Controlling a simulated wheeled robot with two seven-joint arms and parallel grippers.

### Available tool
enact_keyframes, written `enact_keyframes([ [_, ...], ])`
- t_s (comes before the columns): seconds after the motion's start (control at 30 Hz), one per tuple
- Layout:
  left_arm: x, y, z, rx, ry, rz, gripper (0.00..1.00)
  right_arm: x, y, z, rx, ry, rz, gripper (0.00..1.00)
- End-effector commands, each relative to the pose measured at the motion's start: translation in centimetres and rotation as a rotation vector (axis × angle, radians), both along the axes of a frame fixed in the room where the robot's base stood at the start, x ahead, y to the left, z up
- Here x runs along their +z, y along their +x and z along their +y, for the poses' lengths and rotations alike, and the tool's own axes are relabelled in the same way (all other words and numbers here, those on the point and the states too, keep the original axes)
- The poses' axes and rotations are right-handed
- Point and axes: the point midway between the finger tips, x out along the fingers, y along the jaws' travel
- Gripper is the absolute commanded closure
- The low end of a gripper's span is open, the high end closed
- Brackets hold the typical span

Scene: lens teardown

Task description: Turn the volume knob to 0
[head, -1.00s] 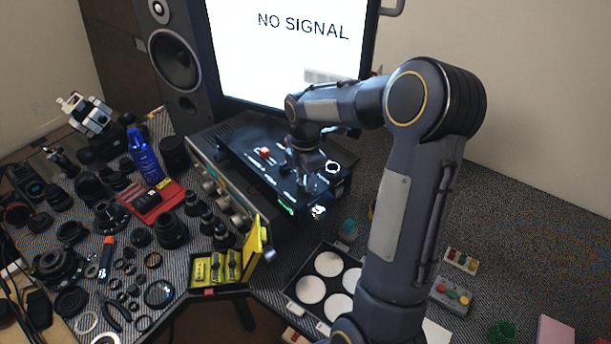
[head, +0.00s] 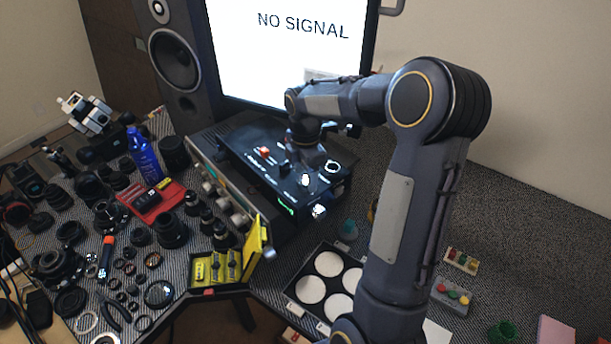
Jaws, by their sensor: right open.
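A black control box (head: 246,139) sits on top of a silver-fronted unit, below the monitor. Its top panel carries a red button (head: 264,151), a dark knob (head: 284,168), a small white knob (head: 305,181) and a round control with a pale ring (head: 332,166). I cannot read which one is the volume knob or where its pointer stands. My right gripper (head: 307,154) is above the back part of the panel, pointing down, open and small in the picture. It appears apart from the knobs. My left gripper is out of view.
A monitor (head: 290,60) reading "NO SIGNAL" stands behind the box, with a speaker (head: 174,60) to its left. Lens parts, a blue bottle (head: 144,157) and an open yellow case (head: 256,236) crowd the left. A tray with white discs (head: 311,289) lies in front.

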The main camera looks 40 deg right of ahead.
Motion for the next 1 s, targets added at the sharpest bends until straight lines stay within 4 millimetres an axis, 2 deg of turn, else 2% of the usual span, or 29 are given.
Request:
enact_keyframes([
  [0.2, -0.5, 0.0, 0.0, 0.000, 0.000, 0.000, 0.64, 3.9, 0.1, 0.0, 0.000, -0.001, -0.007, 0.44],
  [0.4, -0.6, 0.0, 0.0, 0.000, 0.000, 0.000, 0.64, 6.2, 0.1, 0.0, 0.002, -0.001, -0.004, 0.44],
  [1.0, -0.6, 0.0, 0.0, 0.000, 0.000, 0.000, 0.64, 6.6, 0.0, 0.0, 0.001, 0.000, -0.002, 0.44],
])
